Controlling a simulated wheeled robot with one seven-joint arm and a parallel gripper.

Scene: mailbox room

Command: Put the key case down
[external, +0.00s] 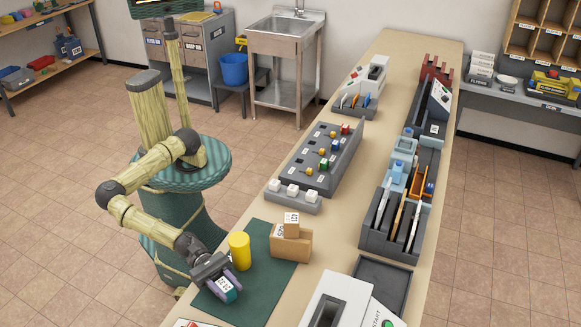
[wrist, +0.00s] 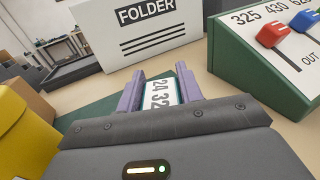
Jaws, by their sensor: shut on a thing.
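My gripper (external: 222,286) is shut on the key case (external: 229,294), a small teal block with a white label, over the front part of the dark green mat (external: 258,285). In the wrist view the two purple fingers of my gripper (wrist: 159,87) stand on either side of the key case (wrist: 160,93). Its label shows printed digits, and its lower part is hidden behind my gripper's body. I cannot tell whether the case touches the mat.
A yellow cylinder (external: 239,251) stands close beside my gripper on the mat. Behind it is a cardboard box (external: 291,244) with a smaller box on top. The wrist view shows a white FOLDER box (wrist: 140,30) ahead and a green slider panel (wrist: 262,62) at right.

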